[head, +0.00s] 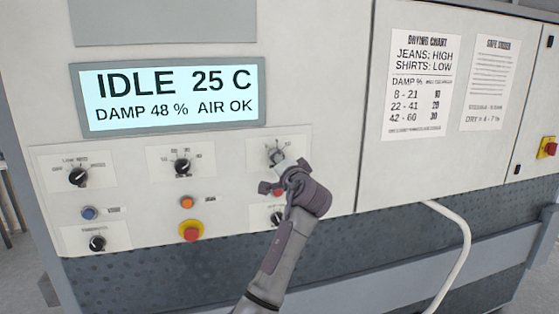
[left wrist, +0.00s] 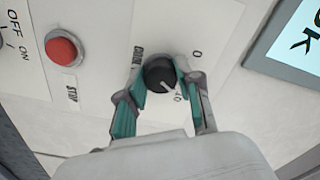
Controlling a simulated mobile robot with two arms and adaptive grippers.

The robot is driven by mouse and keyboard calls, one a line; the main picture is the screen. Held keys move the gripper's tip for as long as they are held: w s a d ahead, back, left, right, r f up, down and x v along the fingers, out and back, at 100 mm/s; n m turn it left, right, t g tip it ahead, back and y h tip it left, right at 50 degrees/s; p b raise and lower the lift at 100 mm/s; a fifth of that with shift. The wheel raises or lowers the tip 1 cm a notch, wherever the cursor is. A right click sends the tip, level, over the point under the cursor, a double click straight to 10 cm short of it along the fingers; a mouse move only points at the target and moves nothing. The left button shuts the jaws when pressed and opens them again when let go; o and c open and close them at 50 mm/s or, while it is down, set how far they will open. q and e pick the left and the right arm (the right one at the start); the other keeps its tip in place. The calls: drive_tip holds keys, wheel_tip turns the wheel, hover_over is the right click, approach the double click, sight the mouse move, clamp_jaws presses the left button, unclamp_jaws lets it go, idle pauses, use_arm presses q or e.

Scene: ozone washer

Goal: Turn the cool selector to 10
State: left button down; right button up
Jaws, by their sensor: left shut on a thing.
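The cool selector (left wrist: 159,72) is a round black knob with a white pointer line, seen in the left wrist view. Its pointer is aimed down and right, towards a small marking partly hidden by a finger. A "0" is printed above and right of the knob. My left gripper (left wrist: 162,90) is shut on the knob, with one teal-padded finger on each side. In the head view my left gripper (head: 276,166) is at the upper right dial plate (head: 299,138) and mostly hides the knob. My right gripper is not in view.
A red stop button (left wrist: 62,50) is near the knob. Other dials (head: 182,166), an orange button (head: 186,202) and a red emergency button (head: 191,231) are to the left. The display (head: 170,95) reads IDLE 25 C. A drying chart (head: 420,80) is at right.

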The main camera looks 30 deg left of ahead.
use_arm(q)
drive_tip(key=shift+m, duration=0.9)
drive_tip(key=c, duration=0.8)
unclamp_jaws()
drive_tip(key=shift+o, duration=0.2)
drive_tip(key=v, duration=1.2)
